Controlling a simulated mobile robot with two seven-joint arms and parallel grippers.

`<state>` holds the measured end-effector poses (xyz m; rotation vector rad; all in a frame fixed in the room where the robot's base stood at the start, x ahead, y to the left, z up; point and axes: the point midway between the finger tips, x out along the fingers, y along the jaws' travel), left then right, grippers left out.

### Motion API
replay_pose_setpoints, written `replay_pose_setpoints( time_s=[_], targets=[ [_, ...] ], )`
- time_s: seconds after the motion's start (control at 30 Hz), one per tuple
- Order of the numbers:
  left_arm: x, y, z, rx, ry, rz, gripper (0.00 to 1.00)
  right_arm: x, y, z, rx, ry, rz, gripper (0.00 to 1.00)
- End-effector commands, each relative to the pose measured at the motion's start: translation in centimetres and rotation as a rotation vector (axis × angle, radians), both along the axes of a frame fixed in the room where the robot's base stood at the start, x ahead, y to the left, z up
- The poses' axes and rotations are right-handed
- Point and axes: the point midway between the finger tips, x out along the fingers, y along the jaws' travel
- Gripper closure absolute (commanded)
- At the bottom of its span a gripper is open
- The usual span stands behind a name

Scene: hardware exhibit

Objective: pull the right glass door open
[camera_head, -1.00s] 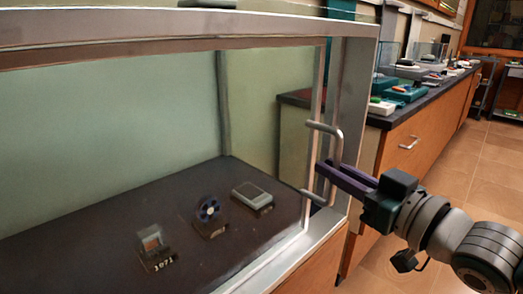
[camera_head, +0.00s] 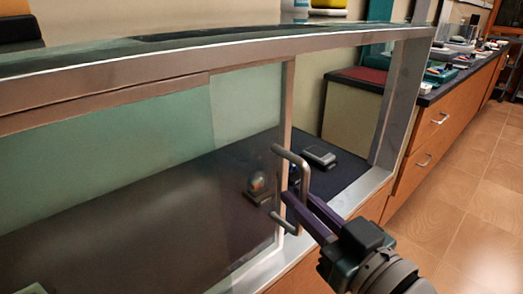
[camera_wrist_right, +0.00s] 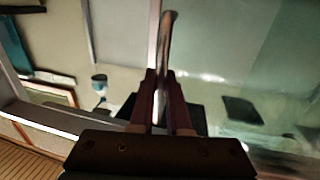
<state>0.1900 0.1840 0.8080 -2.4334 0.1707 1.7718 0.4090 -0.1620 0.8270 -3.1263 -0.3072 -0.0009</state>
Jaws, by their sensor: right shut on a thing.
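The right glass door (camera_head: 235,185) stands partly slid to the left, leaving a gap between its metal edge and the case's right post. Its upright metal bar handle (camera_head: 304,178) is on that edge. My right gripper (camera_head: 291,198) has its purple fingers shut on the handle's lower part. In the right wrist view, the fingers (camera_wrist_right: 160,95) close around the handle (camera_wrist_right: 167,40), which rises beyond them. My left gripper is not in view.
Inside the case, a small exhibit (camera_head: 257,189) shows through the glass and a grey device (camera_head: 319,156) shows in the open gap. The case's right post (camera_head: 398,105) borders the gap. A counter with wooden drawers (camera_head: 425,150) stands at right; the floor beside it is clear.

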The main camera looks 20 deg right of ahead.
Motion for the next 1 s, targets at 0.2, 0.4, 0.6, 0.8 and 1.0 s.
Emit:
replay_pose_setpoints(
  time_s=[0.2,0.4,0.6,0.8,1.0],
  targets=[
    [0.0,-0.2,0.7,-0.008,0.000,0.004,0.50,-0.8,2.1,0.2,0.001,-0.002,0.000,1.00],
    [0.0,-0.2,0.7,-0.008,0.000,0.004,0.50,-1.1,2.6,0.1,-0.002,-0.002,0.000,1.00],
    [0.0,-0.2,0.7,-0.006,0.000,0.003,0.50,-1.1,2.6,0.0,-0.002,-0.002,0.000,1.00],
    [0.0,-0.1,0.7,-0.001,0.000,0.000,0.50,-1.1,2.6,0.0,-0.002,-0.001,0.000,0.73],
    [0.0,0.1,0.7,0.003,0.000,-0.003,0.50,-1.1,2.6,0.0,-0.002,0.000,0.000,0.73]
  ],
)
